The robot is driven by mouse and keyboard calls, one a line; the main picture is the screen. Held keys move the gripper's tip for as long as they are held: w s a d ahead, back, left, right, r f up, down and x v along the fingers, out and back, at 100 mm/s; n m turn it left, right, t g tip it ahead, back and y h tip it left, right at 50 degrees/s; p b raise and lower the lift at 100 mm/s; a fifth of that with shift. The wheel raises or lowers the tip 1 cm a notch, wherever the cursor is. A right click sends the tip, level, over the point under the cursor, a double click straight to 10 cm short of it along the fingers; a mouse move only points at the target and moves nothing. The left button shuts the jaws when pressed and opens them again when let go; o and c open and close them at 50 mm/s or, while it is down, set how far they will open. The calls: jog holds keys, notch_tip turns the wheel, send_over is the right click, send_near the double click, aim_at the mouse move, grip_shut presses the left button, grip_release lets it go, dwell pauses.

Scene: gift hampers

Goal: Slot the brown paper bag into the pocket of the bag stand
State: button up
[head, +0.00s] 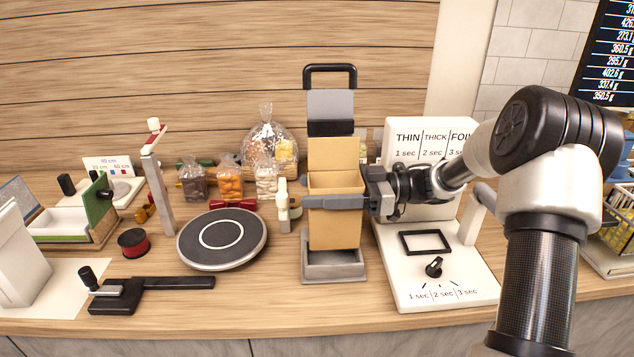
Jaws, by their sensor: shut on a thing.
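The brown paper bag (334,229) is upright with its mouth open at the top. My gripper (308,193) comes from the right and is shut on the bag's upper part, with one grey finger across its front. The bag stand has a grey, low-walled pocket (333,272) at its base and a grey back plate with a black handle (330,76) above. The bag's lower end is at the pocket, in line with its opening. I cannot tell how deep it sits or whether it touches the floor. The bag hides most of the stand's back.
A white sealer (478,284) stands close on the right. A round turntable (222,239) and a black tool with a crank (130,293) are on the left. Filled clear bags (228,180) stand behind. Some counter is bare in front of the stand.

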jog(key=shift+f, duration=0.85)
jog(key=shift+f+b, duration=0.7)
jog(key=shift+f, duration=2.35)
dwell(3.9)
jog(key=o, duration=1.7)
